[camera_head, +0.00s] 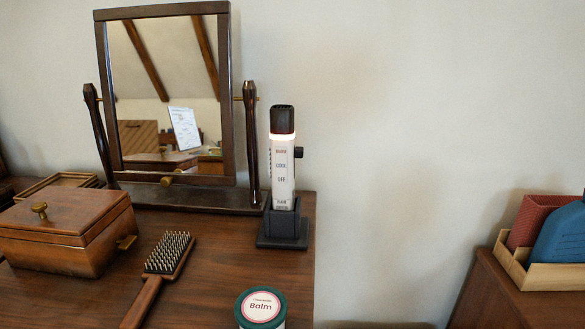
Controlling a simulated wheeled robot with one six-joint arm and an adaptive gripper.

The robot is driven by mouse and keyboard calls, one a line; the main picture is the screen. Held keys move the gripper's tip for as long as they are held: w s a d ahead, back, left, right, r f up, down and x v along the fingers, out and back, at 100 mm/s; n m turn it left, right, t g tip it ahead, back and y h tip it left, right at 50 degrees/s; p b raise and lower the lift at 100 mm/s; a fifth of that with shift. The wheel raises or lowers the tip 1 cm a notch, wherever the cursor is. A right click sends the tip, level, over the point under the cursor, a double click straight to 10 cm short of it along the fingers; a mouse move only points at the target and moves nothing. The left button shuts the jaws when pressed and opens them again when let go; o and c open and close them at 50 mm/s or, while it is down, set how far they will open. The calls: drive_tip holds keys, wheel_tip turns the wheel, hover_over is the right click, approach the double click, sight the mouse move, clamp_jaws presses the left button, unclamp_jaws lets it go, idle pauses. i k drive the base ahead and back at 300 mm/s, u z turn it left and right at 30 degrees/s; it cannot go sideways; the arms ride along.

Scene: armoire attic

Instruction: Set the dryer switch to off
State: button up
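The dryer (283,185) is a slim white upright body with a black top, standing in a black base (283,240) at the right end of the wooden dresser. A black switch knob (299,152) sticks out from its right side. Its front carries a small reddish top label, then "COOL", then "OFF" below. The knob is level with the top label. A warm glowing band (282,136) shows just under the black top. My gripper is not in view.
A mirror (170,60) on a wooden stand is left of the dryer. A wooden box (65,240), a hairbrush (165,262) and a balm jar (260,308) are on the dresser (215,265). A crate (550,277) with red and blue items sits at right. Space right of the dryer is open.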

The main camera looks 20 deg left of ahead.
sight(299, 151)
drive_tip(key=k, duration=0.5)
drive_tip(key=u, duration=2.95)
drive_tip(key=k, duration=1.15)
drive_tip(key=z, duration=1.35)
drive_tip(key=i, duration=0.5)
